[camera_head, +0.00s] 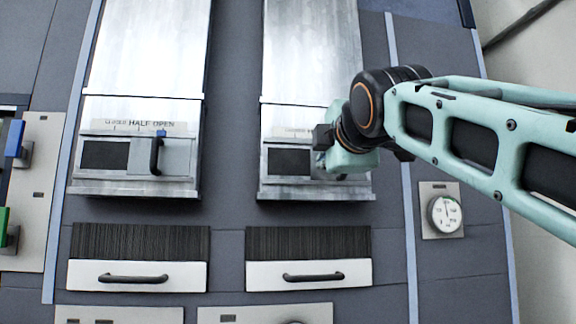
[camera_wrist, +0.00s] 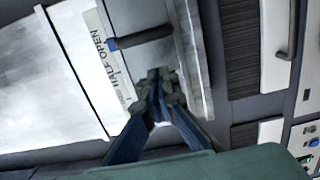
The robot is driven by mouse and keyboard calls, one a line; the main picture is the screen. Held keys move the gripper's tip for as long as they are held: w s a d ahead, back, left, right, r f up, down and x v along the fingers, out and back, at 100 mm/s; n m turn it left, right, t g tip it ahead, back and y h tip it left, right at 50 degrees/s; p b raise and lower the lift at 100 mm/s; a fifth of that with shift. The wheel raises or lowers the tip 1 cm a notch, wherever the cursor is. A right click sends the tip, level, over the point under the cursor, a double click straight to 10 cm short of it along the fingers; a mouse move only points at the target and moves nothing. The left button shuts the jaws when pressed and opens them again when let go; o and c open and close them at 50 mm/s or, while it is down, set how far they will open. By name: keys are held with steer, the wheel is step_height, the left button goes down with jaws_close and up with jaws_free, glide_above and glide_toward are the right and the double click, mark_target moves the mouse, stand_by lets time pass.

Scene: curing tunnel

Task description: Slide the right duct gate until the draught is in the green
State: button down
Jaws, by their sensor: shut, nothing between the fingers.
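The right duct (camera_head: 318,50) is a pale metal chute with a gate slot at its foot. The slot's dark opening (camera_head: 289,161) shows on its left; my wrist hides most of the sliding gate and its handle. In the wrist view a blue pointer (camera_wrist: 112,44) sits beside the scale label (camera_wrist: 100,55), next to a dark bar that looks like the gate's handle (camera_wrist: 145,36). My gripper (camera_wrist: 162,76) is shut and empty, its tips close to the gate; contact cannot be told. The draught dial (camera_head: 445,213) is at the right; its needle points roughly upward, exact reading too small to tell.
The left duct (camera_head: 150,50) has a similar gate with a black handle (camera_head: 155,156). Below the ducts are brush strips and two white drawer fronts (camera_head: 137,276) (camera_head: 308,274) with dark handles. A panel with blue and green switches (camera_head: 14,139) stands at far left.

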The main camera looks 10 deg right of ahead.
steer(key=s+a+b, duration=0.1)
steer(key=s+b, duration=0.2)
steer(key=s, duration=0.7)
step_height(320, 180, down, 28)
steer(key=a+f+m+g, duration=0.1)
steer(key=a+m+g, duration=0.1)
steer(key=m+g, duration=0.5)
steer(key=s+f+m+g, duration=0.2)
steer(key=s+f+m, duration=0.3)
steer(key=f, duration=0.9)
steer(key=s+a+f+m+g+y, duration=0.1)
steer(key=s+f+m+g, duration=0.2)
steer(key=f, duration=1.2)
steer(key=s+m, duration=0.2)
steer(key=s, duration=0.2)
steer(key=shift+s, duration=0.3)
steer(key=shift+a, duration=0.1)
stand_by(1.4)
